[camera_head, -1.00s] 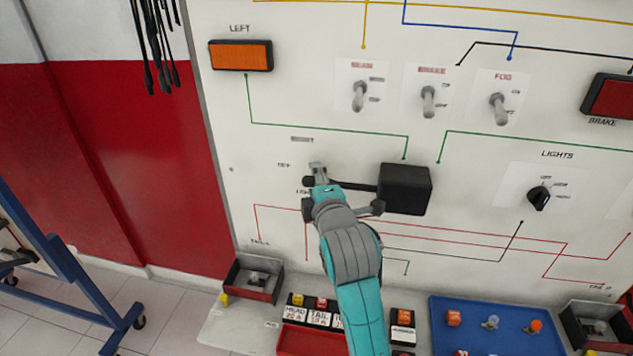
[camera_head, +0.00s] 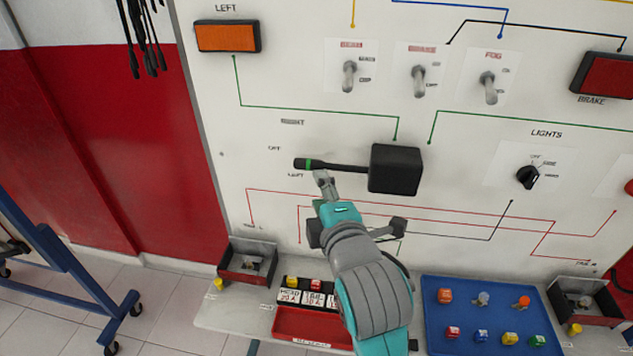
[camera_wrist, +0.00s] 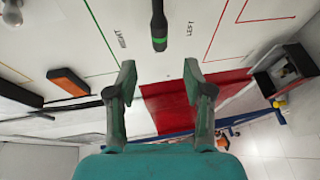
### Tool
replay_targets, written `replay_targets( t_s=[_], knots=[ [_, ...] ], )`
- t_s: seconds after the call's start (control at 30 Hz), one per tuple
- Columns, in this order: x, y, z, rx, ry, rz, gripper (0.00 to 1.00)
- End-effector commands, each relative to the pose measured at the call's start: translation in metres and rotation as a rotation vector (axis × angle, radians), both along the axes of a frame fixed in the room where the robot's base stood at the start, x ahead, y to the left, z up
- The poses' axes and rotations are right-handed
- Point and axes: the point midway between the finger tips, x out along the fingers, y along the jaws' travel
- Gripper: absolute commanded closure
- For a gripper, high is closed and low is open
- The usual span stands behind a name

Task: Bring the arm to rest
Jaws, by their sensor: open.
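My gripper (camera_head: 322,178) is in front of the white trainer board, just below the tip of the black stalk lever (camera_head: 335,165). The lever runs left from a black box (camera_head: 396,169) and has a green band near its tip. In the wrist view, my gripper (camera_wrist: 160,85) has its two fingers wide apart with nothing between them. There the lever (camera_wrist: 159,25) shows ahead of the fingers, apart from them. My teal and grey arm reaches up from the bottom of the head view and hides part of the board's lower middle.
Toggle switches (camera_head: 419,82), a rotary lights knob (camera_head: 528,176) and an orange lamp (camera_head: 228,36) are on the board. Below are a blue tray (camera_head: 432,325) with small parts, a red tray (camera_head: 308,325) and small bins (camera_head: 247,262). A blue stand (camera_head: 75,272) is at left.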

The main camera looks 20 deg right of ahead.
Motion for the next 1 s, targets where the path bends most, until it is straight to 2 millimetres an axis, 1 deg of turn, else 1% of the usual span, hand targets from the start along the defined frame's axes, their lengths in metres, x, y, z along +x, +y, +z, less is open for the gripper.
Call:
replay_targets(
  t_s=[0.13, 0.53, 0.63, 0.77, 0.87, 1.0],
  knots=[
    [-0.006, 0.001, 0.001, 0.000, -0.001, 0.001, 0.48],
    [-0.006, 0.001, 0.001, 0.000, 0.000, 0.001, 0.48],
    [-0.007, 0.000, -0.004, 0.008, 0.002, 0.000, 0.48],
    [-0.013, -0.002, -0.026, 0.052, 0.009, -0.002, 0.48],
    [-0.024, -0.004, -0.053, 0.116, 0.016, -0.003, 0.48],
    [-0.044, -0.008, -0.092, 0.224, 0.023, -0.009, 0.48]
  ],
)
